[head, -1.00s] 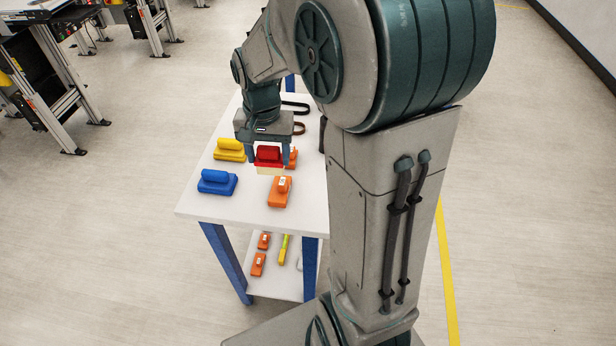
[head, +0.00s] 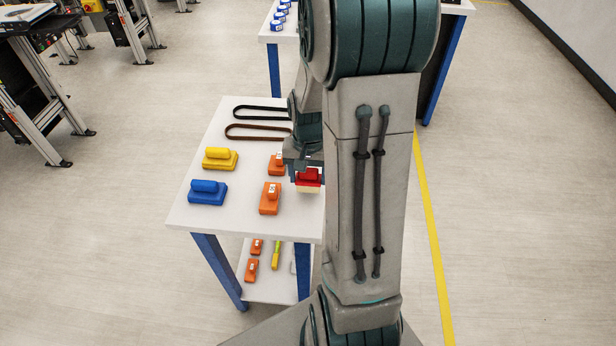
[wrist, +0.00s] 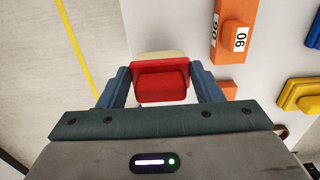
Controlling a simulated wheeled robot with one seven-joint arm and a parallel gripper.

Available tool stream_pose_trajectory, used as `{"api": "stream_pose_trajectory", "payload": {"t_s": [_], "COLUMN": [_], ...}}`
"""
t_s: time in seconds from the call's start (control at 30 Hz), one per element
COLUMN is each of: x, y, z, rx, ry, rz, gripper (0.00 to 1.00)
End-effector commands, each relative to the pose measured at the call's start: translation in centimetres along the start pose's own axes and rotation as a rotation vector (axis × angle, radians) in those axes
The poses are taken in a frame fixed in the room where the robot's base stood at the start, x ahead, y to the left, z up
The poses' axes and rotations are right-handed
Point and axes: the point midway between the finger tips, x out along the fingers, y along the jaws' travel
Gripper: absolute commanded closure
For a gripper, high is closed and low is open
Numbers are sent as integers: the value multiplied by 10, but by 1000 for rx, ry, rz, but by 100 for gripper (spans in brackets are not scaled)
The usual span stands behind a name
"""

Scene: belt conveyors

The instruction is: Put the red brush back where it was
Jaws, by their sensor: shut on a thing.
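The red brush (head: 308,177) has a red handle block and a pale cream underside. My gripper (head: 303,172) is shut on it, near the right side of the white table top (head: 240,225). In the wrist view the red brush (wrist: 160,80) sits between the two fingers of my gripper (wrist: 160,88), with its cream part at the far side. I cannot tell whether its underside touches the table.
Orange tools (head: 270,198) stand just left of the brush. Two belts (head: 258,132) lie at the back. A lower shelf (head: 272,287) holds more tools.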

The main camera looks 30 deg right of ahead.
Motion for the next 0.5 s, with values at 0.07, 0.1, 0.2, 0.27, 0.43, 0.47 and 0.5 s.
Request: {"api": "stream_pose_trajectory", "payload": {"t_s": [0.07, 0.1, 0.2, 0.27, 0.43, 0.47, 0.5], "x": [10, 14, 17, 18, 18, 19, 20], "y": [0, 0, 0, 0, 0, 0, 0], "z": [1, 0, 0, 0, 0, 0, 0], "rx": [0, 0, -1, -1, 0, 0, 0], "ry": [-4, -3, 0, 1, 1, 1, 1], "rz": [1, 1, 0, 0, 0, 0, 0], "gripper": [69, 69, 69, 69, 69, 69, 69]}}
